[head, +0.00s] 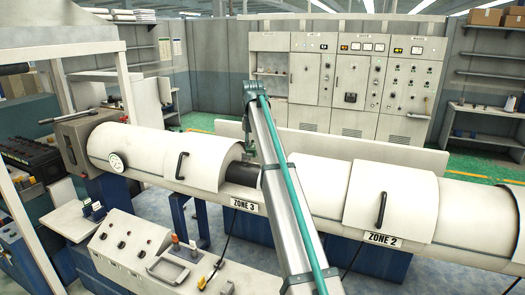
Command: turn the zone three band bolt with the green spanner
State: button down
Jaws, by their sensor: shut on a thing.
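My arm reaches up and over the barrel, and my gripper (247,146) points down close above the gap beside the zone three cover. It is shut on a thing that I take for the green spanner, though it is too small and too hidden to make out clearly. The zone three cover (150,155) is a white half-shell with a black handle, above the ZONE 3 label (244,205). A dark bare band section (241,173) shows at its right end. The band bolt cannot be made out, and my arm hides part of this area.
The zone two cover (385,205) lies along the barrel to the right. A control panel (130,243) with knobs and a tray (168,270) stand in front at lower left. Electrical cabinets (350,85) line the back. Black cables hang below the barrel.

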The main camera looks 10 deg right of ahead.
jog(key=shift+w+a+r+m, duration=0.1)
jog(key=shift+w+a+m, duration=0.25)
jog(key=shift+m, duration=0.55)
jog(key=shift+w+a+m, duration=0.3)
jog(key=shift+m, duration=0.6)
jog(key=shift+w+a+r+m, duration=0.1)
jog(key=shift+w+a+m, duration=0.25)
jog(key=shift+m, duration=0.55)
jog(key=shift+f, duration=0.2)
jog(key=shift+f+b, duration=0.55)
jog(key=shift+f, duration=3.7)
jog(key=shift+s, duration=0.1)
jog(key=shift+s+d+n+p, duration=0.35)
jog(key=shift+s+d+n, duration=0.55)
jog(key=shift+n, duration=0.1)
